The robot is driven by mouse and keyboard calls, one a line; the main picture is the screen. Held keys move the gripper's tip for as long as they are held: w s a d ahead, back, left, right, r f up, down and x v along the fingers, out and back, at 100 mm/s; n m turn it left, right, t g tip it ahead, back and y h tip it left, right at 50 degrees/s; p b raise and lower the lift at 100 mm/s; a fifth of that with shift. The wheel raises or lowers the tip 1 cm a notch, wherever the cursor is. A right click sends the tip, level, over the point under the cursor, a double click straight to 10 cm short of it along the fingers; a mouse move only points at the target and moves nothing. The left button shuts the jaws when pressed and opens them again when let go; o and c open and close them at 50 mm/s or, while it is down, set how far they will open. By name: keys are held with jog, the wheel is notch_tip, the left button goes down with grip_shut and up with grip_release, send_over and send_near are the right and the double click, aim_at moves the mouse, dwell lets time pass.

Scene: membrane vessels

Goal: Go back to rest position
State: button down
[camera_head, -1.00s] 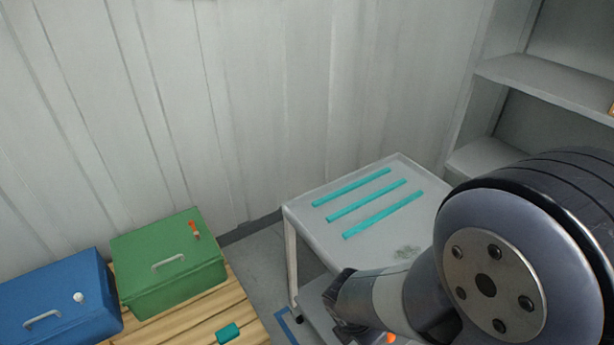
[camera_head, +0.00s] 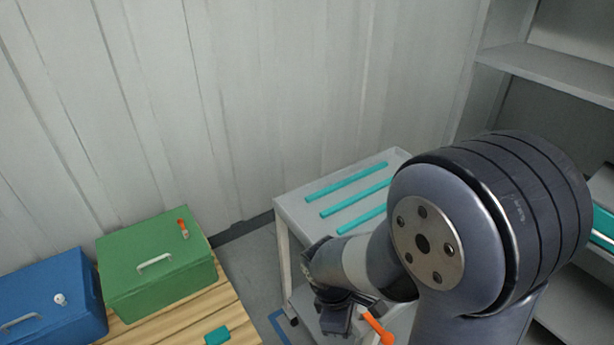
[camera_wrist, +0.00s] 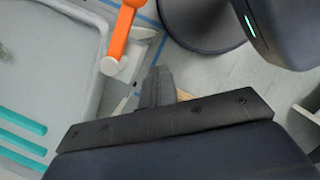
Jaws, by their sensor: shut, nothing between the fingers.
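My gripper (camera_wrist: 157,80) is shut and empty; its narrow dark fingers show in the wrist view beyond the dark mounting bar. In the head view my gripper (camera_head: 336,322) points downward in front of the white cart (camera_head: 290,205), below the level of its top. My arm hides the right part of the cart. An orange piece with a white end (camera_wrist: 122,32) is beside the fingers in the wrist view, apart from them. It also shows in the head view (camera_head: 378,328), just right of my gripper. What it rests on is unclear.
Several teal bars (camera_head: 346,181) lie on the cart top. A green box (camera_head: 155,265) and a blue box (camera_head: 50,300) stand on a wooden surface at left with a small teal block (camera_head: 217,336). Grey shelves (camera_head: 550,70) are at right, a wall behind.

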jog(key=shift+w+a+m+g+y+b, duration=0.1)
jog(key=shift+w+a+m+g+y, duration=0.15)
jog(key=shift+w+m, duration=0.75)
jog(key=shift+w+a+m+g+y+b, duration=0.15)
jog(key=shift+w+a+m+g, duration=0.15)
jog(key=shift+m, duration=1.45)
jog(key=shift+w+a+m+g+y+b, duration=0.1)
jog(key=shift+w+a+m+g+y, duration=0.35)
jog(key=shift+m, duration=0.9)
jog(key=shift+w+d+h, duration=0.1)
jog(key=shift+h, duration=0.15)
